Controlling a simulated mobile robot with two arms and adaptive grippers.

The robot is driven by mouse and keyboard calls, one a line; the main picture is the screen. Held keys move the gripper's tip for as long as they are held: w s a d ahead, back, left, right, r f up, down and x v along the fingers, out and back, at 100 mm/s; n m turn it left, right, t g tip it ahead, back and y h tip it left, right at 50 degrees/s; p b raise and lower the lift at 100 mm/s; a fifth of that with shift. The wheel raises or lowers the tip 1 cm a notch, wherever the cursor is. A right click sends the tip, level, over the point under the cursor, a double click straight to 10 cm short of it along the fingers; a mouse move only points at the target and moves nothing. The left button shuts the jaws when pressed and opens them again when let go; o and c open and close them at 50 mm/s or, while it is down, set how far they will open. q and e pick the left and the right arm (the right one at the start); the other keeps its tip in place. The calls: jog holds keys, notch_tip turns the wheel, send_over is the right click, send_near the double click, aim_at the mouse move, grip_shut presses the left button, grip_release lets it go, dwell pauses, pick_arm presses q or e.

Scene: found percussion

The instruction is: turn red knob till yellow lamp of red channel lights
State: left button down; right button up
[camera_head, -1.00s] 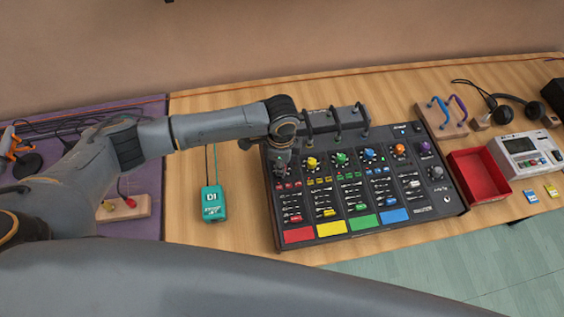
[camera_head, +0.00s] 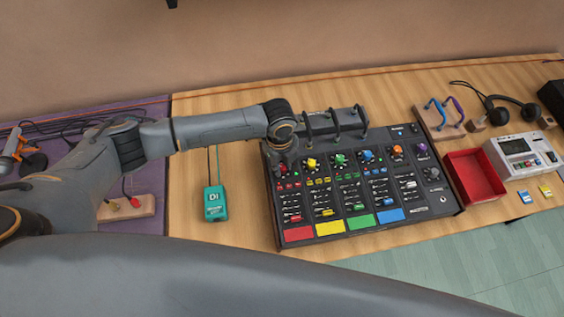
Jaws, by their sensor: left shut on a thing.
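The mixer (camera_head: 433,199) is a black panel with coloured channels on the wooden table. Its red channel is the leftmost column, with a red pad (camera_head: 298,234) at the bottom. My left gripper (camera_head: 283,166) points down at the top of this column, shut on the red knob, which it hides almost wholly. Small red marks or lights show just below the gripper. They are too small to tell whether a yellow lamp is lit. The yellow knob (camera_head: 311,164) is close to the right of the gripper, and the green knob (camera_head: 340,159) follows. My right gripper is not in view.
A teal DI box (camera_head: 215,204) lies left of the mixer. A red tray (camera_head: 474,177), a white device (camera_head: 523,155) and headphones (camera_head: 515,108) are to the right. Bare table lies between the DI box and the mixer.

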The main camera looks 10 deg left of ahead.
pick_arm(q)
jog(key=shift+m, duration=1.9)
jog(key=c, duration=1.1)
grip_release()
jog(key=shift+c, duration=0.2)
notch_tip(320, 180, up, 12)
jog(key=shift+s+a, duration=0.15)
jog(key=shift+a, duration=0.1)
